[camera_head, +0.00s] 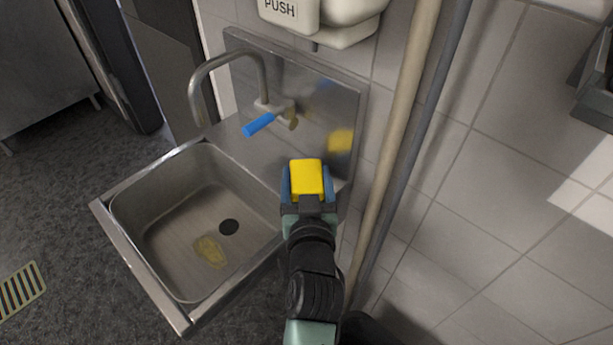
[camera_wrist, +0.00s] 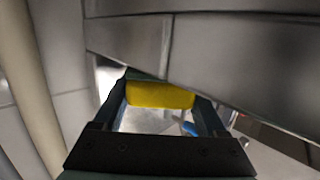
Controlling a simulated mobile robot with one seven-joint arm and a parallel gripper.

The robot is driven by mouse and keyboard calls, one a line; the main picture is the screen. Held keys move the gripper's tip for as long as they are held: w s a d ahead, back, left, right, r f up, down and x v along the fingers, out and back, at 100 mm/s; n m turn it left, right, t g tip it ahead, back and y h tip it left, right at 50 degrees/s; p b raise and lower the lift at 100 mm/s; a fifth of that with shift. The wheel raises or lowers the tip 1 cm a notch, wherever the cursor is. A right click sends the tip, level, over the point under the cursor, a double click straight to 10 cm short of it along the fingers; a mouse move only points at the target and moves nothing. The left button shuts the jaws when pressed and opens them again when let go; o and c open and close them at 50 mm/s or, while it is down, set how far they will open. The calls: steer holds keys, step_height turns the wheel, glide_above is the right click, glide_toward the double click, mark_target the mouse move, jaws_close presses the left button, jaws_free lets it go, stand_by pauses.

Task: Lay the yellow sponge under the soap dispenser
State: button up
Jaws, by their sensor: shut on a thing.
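The yellow sponge (camera_head: 307,177) is held between the blue fingers of my gripper (camera_head: 307,183), above the right back part of the sink's rim. In the wrist view the sponge (camera_wrist: 160,94) spans the space between the two fingertips (camera_wrist: 160,98). The white soap dispenser (camera_head: 335,14), marked "PUSH", hangs on the wall at the top of the head view, beyond and above my gripper. Its upper part is cut off by the picture edge. A small dark spout shows at its underside.
A steel sink (camera_head: 180,235) with a yellowish patch near its drain lies left of my gripper. A curved tap (camera_head: 229,62) with a blue lever (camera_head: 259,124) stands at its back. A steel backsplash (camera_head: 315,105) faces me. Vertical pipes (camera_head: 401,130) run close on the right.

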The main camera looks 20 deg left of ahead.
steer(key=shift+f, duration=0.2)
steer(key=o, duration=1.4)
steer(key=shift+r, duration=0.1)
steer(key=shift+r, duration=0.1)
steer(key=shift+s, duration=0.1)
steer(key=v, duration=1.2)
